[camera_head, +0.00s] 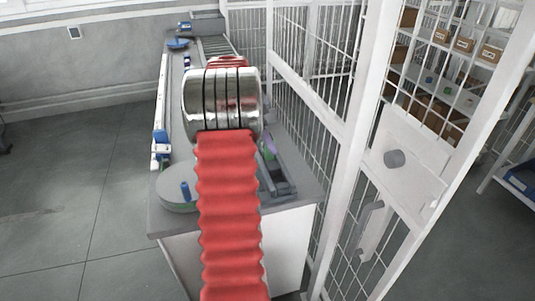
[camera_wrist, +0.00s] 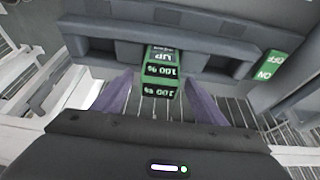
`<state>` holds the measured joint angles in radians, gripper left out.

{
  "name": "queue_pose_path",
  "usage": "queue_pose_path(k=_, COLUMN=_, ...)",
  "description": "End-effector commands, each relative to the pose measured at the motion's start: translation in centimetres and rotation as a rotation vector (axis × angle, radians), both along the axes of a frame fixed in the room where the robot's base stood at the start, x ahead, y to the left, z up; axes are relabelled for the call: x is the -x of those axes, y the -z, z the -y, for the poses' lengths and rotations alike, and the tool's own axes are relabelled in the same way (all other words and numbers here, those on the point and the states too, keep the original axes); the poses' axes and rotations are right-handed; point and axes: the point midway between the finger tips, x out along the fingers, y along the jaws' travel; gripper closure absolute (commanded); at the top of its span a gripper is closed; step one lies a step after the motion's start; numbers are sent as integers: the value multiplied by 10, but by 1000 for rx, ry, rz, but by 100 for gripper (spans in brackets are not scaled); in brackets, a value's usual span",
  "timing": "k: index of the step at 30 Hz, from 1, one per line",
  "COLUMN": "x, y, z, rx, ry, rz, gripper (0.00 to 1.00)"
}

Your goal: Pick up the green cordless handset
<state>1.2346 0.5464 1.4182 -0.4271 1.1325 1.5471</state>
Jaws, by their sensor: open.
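The green handset (camera_wrist: 160,72) is a small box-shaped thing with black display patches reading "UP" and "100 %". In the wrist view it stands at a dark grey holder (camera_wrist: 100,46). My gripper (camera_wrist: 158,82) is open, with one purple finger on the left and one on the right of the handset. Gaps show between the fingers and its sides. In the head view a purple finger of my gripper (camera_head: 268,148) shows over the grey holder (camera_head: 284,188) at the bench's right side. The handset is mostly hidden there.
A green panel marked "OFF" and "ON" (camera_wrist: 271,65) is right of the handset. A white mesh fence (camera_head: 300,115) runs close along the right side of the grey bench (camera_head: 295,212). A round grey disc (camera_head: 176,196) lies at the bench's front left. Open floor is left.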

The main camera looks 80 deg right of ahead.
Motion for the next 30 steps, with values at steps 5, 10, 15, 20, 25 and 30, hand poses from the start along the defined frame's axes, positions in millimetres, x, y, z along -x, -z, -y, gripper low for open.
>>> queue_pose_path(k=5, x=0, y=0, z=0, rx=0, ry=0, rz=0, gripper=34)
queue_pose_path(k=10, x=0, y=0, z=0, rx=0, ry=0, rz=0, gripper=44)
queue_pose_path(k=15, x=0, y=0, z=0, rx=0, ry=0, rz=0, gripper=55)
queue_pose_path(k=20, x=0, y=0, z=0, rx=0, ry=0, rz=0, gripper=67)
queue_pose_path(k=25, x=0, y=0, z=0, rx=0, ry=0, rz=0, gripper=79)
queue_pose_path(k=30, x=0, y=0, z=0, rx=0, ry=0, rz=0, gripper=91)
